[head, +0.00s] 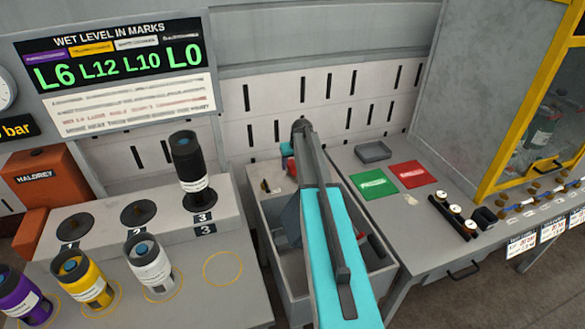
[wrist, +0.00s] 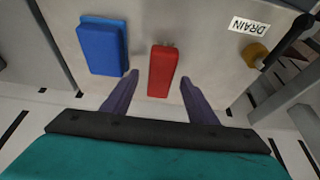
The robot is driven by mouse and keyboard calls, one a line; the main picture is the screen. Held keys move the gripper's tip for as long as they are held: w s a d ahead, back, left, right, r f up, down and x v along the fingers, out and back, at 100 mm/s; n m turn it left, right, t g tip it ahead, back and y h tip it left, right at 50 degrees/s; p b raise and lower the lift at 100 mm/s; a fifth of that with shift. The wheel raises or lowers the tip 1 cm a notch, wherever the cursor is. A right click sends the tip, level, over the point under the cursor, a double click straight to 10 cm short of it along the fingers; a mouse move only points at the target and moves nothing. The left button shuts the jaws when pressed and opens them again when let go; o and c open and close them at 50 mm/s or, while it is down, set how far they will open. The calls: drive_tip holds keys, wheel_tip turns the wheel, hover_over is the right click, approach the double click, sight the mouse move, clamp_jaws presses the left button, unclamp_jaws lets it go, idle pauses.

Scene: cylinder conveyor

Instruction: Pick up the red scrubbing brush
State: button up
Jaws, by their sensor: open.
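My gripper (wrist: 158,77) is open, with one purple finger on each side of the brush's near end. Gaps show between the fingers and the brush, and nothing is held. In the head view my arm covers much of this area. Only a small red patch (head: 291,168) and a blue patch (head: 286,149) show beside it, and my fingers cannot be made out.
A grey basin (head: 265,218) lies under my arm. In the wrist view a DRAIN label (wrist: 249,26) and a brass-coloured knob (wrist: 255,55) are to the right. Bottles, including a yellow one (head: 84,279), stand at left. Green (head: 374,185) and red (head: 405,174) mats lie on the right bench.

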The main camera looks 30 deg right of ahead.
sight(293, 165)
drive_tip(key=shift+x, duration=1.1)
drive_tip(key=shift+f, duration=0.15)
drive_tip(key=shift+f, duration=0.15)
drive_tip(key=c, duration=1.2)
drive_tip(key=shift+o, duration=0.2)
drive_tip(key=shift+r+p, duration=0.25)
drive_tip(key=shift+p, duration=0.05)
drive_tip(key=shift+r+b, duration=1.6)
drive_tip(key=shift+r, duration=3.4)
